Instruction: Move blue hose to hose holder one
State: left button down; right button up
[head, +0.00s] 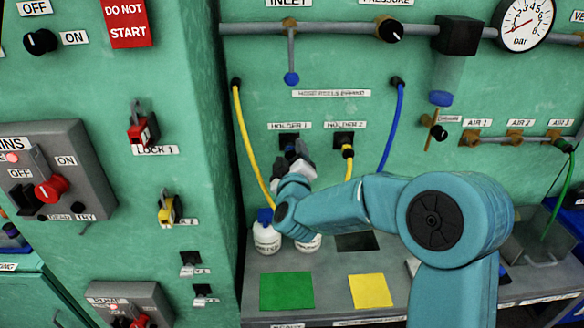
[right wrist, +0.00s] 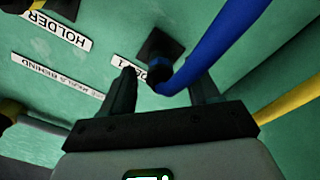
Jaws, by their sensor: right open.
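The blue hose (head: 393,125) hangs from a port at the upper right and passes behind my right arm. In the right wrist view the blue hose (right wrist: 212,50) ends in a dark connector at the black square of holder one (right wrist: 160,45), and seems to sit in it. My right gripper (head: 297,155) is in front of holder one and hides it in the head view. In the right wrist view the right gripper (right wrist: 165,82) is open, with its fingers apart on either side of the connector. My left gripper is not in view.
A yellow hose end sits in holder two (head: 344,140). Below, white bottles (head: 266,238), a green mat (head: 287,291) and a yellow mat (head: 371,291) are on the shelf.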

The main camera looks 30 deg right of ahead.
jog(key=b+v, duration=0.2)
jog(key=v, duration=1.3)
jog(key=shift+s, duration=0.4)
jog(key=shift+a, duration=0.2)
